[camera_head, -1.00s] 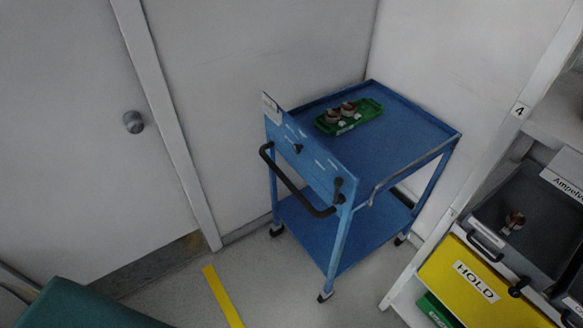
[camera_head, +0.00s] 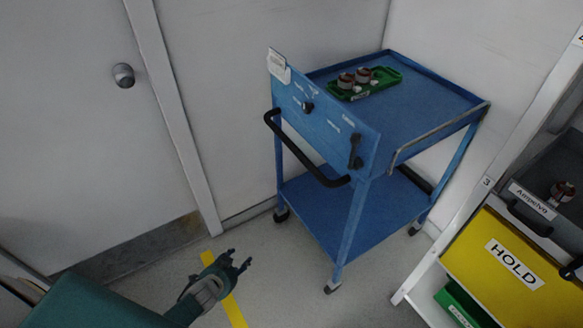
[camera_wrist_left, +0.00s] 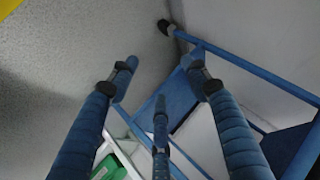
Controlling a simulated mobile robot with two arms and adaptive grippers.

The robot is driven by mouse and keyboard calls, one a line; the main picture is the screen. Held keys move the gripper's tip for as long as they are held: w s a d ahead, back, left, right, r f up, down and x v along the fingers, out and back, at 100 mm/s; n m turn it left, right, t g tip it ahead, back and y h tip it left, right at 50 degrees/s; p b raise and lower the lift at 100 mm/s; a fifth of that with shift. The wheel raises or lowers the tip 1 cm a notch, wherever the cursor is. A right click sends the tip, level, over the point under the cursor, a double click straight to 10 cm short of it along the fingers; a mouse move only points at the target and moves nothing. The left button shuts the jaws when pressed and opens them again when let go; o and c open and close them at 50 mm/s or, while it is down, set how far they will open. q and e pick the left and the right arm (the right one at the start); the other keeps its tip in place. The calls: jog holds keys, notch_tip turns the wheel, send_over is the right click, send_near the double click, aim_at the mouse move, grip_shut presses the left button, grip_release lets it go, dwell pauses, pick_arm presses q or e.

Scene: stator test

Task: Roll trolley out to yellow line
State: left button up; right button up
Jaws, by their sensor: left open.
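The blue trolley (camera_head: 345,215) stands in the corner against the white walls, on casters. Its black push handle (camera_head: 300,155) sticks out from the front panel. A green tray (camera_head: 378,86) with two stators (camera_head: 355,77) sits on its top shelf. The yellow line (camera_head: 233,311) is on the floor left of the trolley. My left gripper (camera_head: 240,264) is open and empty over the yellow line, below and left of the handle, apart from it. In the left wrist view, the open fingers (camera_wrist_left: 160,85) show with trolley frame parts (camera_wrist_left: 250,65) beyond. My right gripper is not in view.
A white rack (camera_head: 440,260) with a yellow HOLD bin (camera_head: 500,262), a dark bin (camera_head: 540,195) and a green bin (camera_head: 462,304) stands close to the trolley's right. A door (camera_head: 85,130) is at the left. Grey floor is clear before the trolley.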

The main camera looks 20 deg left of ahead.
pick_arm(q)
jog(key=w+a+r+m+t+b, duration=0.1)
jog(key=w+r+m+t+b, duration=0.15)
jog(key=w, duration=0.35)
jog(key=w+r+m+t+b, duration=0.1)
jog(key=w+r+b, duration=0.25)
jog(key=w, duration=0.25)
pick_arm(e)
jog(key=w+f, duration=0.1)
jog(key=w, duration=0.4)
pick_arm(q)
jog(key=m+t+h+b, duration=0.65)
jog(key=m+b, duration=0.35)
jog(key=b, duration=0.6)
send_near(291, 146)
jog(key=w+f, duration=0.1)
jog(key=f, duration=0.1)
jog(key=shift+n, duration=0.35)
jog(key=x, duration=0.9)
jog(key=shift+w+a+r, duration=0.25)
jog(key=shift+w+a, duration=0.05)
jog(key=shift+w+d+r, duration=0.1)
jog(key=shift+w+d, duration=0.05)
jog(key=shift+w, duration=0.45)
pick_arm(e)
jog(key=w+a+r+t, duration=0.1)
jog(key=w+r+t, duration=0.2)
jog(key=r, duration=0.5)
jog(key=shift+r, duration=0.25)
